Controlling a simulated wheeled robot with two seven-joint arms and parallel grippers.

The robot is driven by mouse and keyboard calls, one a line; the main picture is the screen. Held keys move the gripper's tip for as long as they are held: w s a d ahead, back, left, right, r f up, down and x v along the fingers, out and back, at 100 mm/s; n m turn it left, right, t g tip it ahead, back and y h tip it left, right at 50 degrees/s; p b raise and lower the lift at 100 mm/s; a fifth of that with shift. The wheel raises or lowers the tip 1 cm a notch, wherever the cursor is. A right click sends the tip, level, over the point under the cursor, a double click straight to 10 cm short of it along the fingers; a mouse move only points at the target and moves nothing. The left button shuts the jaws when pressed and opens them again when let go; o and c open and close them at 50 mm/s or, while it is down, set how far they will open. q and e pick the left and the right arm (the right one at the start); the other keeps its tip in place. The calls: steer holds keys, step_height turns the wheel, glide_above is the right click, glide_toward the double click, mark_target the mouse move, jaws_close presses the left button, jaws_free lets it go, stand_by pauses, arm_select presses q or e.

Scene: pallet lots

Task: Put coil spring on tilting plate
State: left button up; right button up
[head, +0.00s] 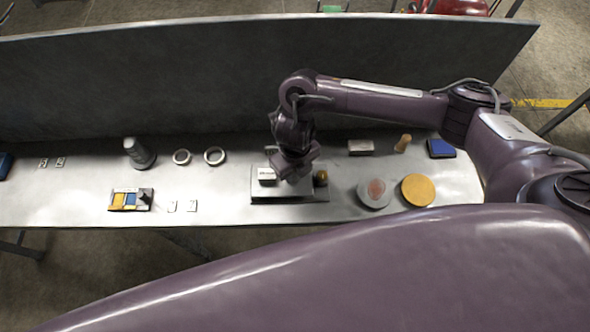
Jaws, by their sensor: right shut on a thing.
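The tilting plate (262,192) appears to be the grey, flat, raised plate near the middle of the bench. A small pale block (267,174) sits at its left and a brassy round piece (320,177) at its right. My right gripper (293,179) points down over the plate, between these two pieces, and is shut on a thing. The held thing is hidden by the gripper, and I cannot make it out; no coil spring shows clearly elsewhere. I cannot tell whether it touches the plate. My left gripper is not in view.
To the left are a grey stepped cylinder (139,153), two rings (214,156) and a coloured tray (130,207). To the right are a grey disc (374,203), a yellow disc (418,190), a wooden peg (402,143) and a blue box (441,148). A tall panel (150,82) stands behind.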

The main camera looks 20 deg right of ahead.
steer(key=shift+f, duration=0.2)
steer(key=o, duration=1)
steer(key=shift+r, duration=0.55)
step_height(320, 180, up, 11)
steer(key=p, duration=0.3)
steer(key=shift+r, duration=0.2)
